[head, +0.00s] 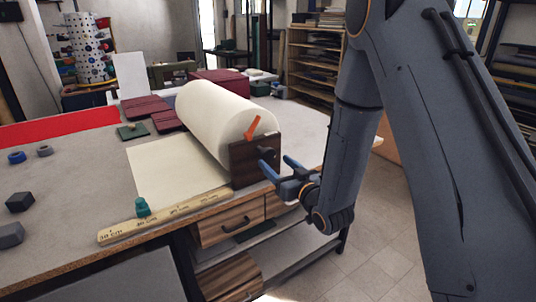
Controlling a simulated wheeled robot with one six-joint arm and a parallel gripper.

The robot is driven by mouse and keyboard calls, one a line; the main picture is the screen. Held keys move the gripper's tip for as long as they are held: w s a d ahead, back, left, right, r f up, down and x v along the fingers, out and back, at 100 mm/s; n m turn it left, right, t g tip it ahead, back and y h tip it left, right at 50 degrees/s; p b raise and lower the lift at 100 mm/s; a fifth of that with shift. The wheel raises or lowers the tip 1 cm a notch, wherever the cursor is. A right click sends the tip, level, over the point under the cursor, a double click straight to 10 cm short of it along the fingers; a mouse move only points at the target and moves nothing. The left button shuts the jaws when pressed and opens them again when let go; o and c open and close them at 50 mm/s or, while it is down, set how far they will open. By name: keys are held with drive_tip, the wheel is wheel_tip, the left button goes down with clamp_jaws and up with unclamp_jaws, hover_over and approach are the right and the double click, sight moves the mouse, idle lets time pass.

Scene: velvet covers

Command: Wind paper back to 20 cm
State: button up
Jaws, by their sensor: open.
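A thick roll of cream paper (205,115) lies on the workbench, with a dark wooden end bracket (243,165) at its near end. An orange pointer (252,127) sits on the roll's end face. A small dark knob (266,153) sticks out of the bracket. A flat sheet of paper (175,168) runs left from the roll. A wooden ruler (165,218) with centimetre marks lies along the bench's front edge, and a teal marker (142,207) stands at it near the sheet's front left corner. My gripper (281,166) is open with blue fingertips, close to the knob; contact cannot be told.
Dark blocks (20,202) and small rings (17,157) lie at the bench's left. Maroon books (146,107), a green pad (132,132) and a red cloth (60,130) lie behind. A drawer (228,225) is under the front edge. Shelves stand at the back.

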sight(270, 157)
drive_tip(key=shift+p+x, duration=0.95)
drive_tip(key=shift+x, duration=2.2)
drive_tip(key=c, duration=1.5)
drive_tip(key=shift+d, duration=0.15)
